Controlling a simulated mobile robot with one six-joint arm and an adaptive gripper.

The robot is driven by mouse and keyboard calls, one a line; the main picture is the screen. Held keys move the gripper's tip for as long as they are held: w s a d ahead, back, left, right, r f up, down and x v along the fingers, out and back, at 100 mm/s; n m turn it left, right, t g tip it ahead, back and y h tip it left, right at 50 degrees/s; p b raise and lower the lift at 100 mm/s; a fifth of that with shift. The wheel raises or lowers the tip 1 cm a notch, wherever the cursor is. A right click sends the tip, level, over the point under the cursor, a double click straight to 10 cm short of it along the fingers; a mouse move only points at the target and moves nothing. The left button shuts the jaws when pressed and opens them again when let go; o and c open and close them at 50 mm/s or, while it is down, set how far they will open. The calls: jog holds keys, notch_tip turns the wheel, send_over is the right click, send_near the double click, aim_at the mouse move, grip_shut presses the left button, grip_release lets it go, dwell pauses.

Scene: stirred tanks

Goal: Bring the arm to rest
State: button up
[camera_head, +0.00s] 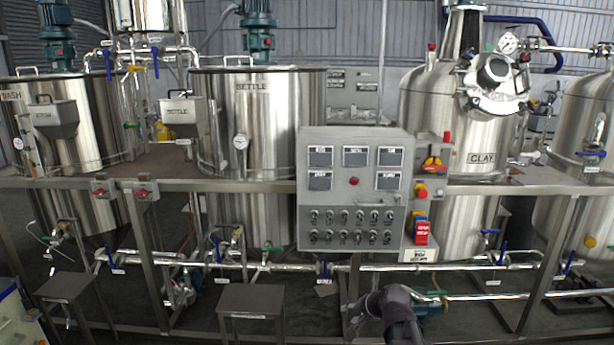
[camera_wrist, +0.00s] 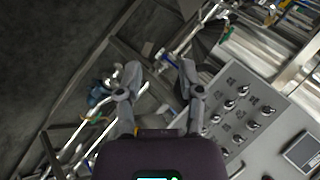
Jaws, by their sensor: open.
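My arm shows at the bottom of the head view, right of centre, in front of the lower pipes; the gripper's fingers cannot be made out there. In the wrist view my gripper (camera_wrist: 160,72) is open, its two fingers apart with nothing between them. The grey control panel (camera_head: 352,190) stands above and behind my arm in the head view. In the wrist view the panel (camera_wrist: 245,125), with its rows of knobs, lies to the right of the fingers. I cannot tell how far the fingers are from it.
A red and yellow switch (camera_head: 433,164) sits right of the panel. Low steel stools (camera_head: 250,299) (camera_head: 70,286) stand at the front. Pipes with blue valve handles run low across the frame.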

jog(key=s+d+f+n+g+h, duration=0.2)
jog(key=s+n+g+h, duration=0.1)
jog(key=s, duration=0.5)
jog(key=s+d+f+n+g+h, duration=0.2)
jog(key=s+d+n+g, duration=0.15)
jog(key=s, duration=0.45)
notch_tip(320, 180, up, 13)
jog(key=a+p, duration=0.1)
jog(key=p, duration=1.2)
jog(key=shift+w+f, duration=0.15)
jog(key=shift+w, duration=0.2)
dwell(4.2)
